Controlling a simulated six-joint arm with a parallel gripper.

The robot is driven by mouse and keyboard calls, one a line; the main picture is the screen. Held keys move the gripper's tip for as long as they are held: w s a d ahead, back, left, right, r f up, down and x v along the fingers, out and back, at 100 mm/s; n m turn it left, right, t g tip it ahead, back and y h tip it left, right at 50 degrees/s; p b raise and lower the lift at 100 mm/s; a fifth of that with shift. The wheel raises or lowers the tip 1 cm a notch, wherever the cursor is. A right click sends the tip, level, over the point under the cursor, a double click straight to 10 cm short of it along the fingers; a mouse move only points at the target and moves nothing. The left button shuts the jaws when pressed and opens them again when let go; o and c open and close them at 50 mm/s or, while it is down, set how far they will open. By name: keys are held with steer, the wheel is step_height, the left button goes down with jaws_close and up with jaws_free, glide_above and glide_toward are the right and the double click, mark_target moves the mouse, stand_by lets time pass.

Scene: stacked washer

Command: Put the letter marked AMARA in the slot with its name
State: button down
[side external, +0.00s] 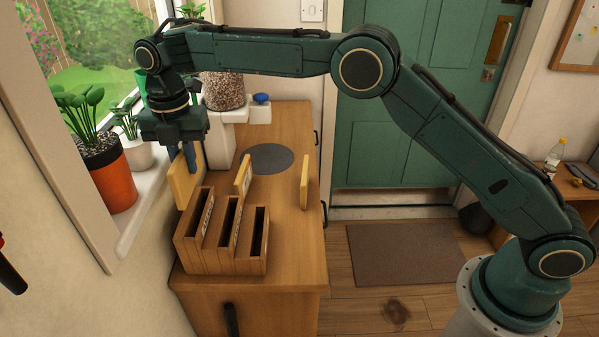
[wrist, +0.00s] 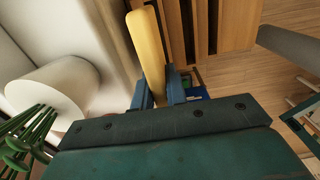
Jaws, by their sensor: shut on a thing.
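My gripper (side external: 183,158) is at the left of the cabinet, pointing down and shut on a tan letter (side external: 187,184). The wrist view shows the letter (wrist: 147,45) edge-on between the two blue fingers (wrist: 158,92). The letter is upright, beside the back left corner of the wooden slotted rack (side external: 221,267); I cannot tell if they touch. The rack also shows in the wrist view (wrist: 237,25), right of the letter. Its dividers carry labels too small to read. No name is readable on the held letter.
Another tan letter (side external: 243,174) stands at the rack's middle, its lower part hidden. A third (side external: 304,182) stands upright on the cabinet (side external: 285,255) to the right. A grey disc (side external: 268,158) lies behind the rack. Potted plants (side external: 112,178) line the windowsill at left.

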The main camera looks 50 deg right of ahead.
mark_target(191, 184)
steer(key=shift+f, duration=2.65)
steer(key=shift+f, duration=1.35)
steer(key=shift+r, duration=0.1)
stand_by(0.3)
steer(key=shift+r, duration=0.75)
steer(key=shift+r, duration=0.15)
steer(key=shift+f, duration=0.95)
stand_by(1.3)
steer(key=c, duration=1.3)
jaws_free()
steer(key=shift+f, duration=0.1)
steer(key=shift+c, duration=0.2)
